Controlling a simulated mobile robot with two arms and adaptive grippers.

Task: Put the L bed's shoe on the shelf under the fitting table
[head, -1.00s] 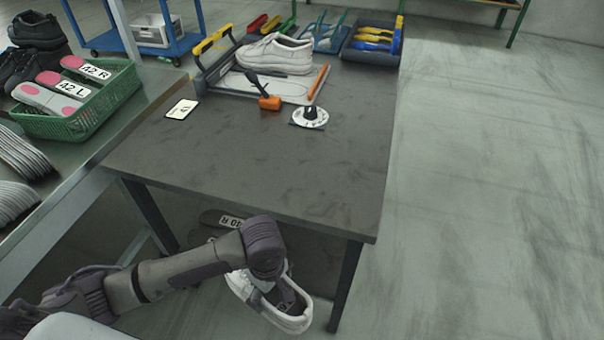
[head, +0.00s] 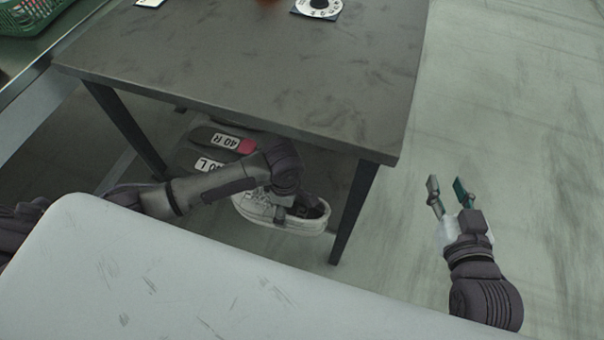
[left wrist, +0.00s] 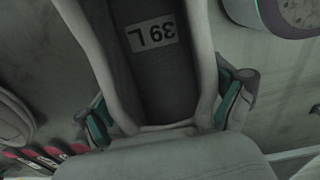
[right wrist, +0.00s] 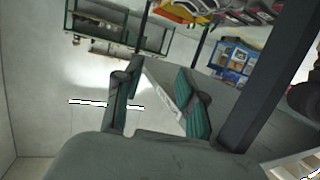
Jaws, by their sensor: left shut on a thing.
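The white shoe (head: 262,212) is in my left gripper (head: 280,207), low by the front of the fitting table (head: 240,75). The dark shelf (head: 322,172) shows under the tabletop, partly hidden by the tabletop and my left arm. My right gripper (head: 450,190) is open and empty, right of the table; its parted fingers show in the right wrist view (right wrist: 158,100).
Insoles or lasts labelled 40 R (head: 226,139) and 40 L (head: 207,165) lie under the table, left of the shoe. The front right table leg (head: 354,212) stands just right of the shoe. The floor (head: 530,130) to the right is clear.

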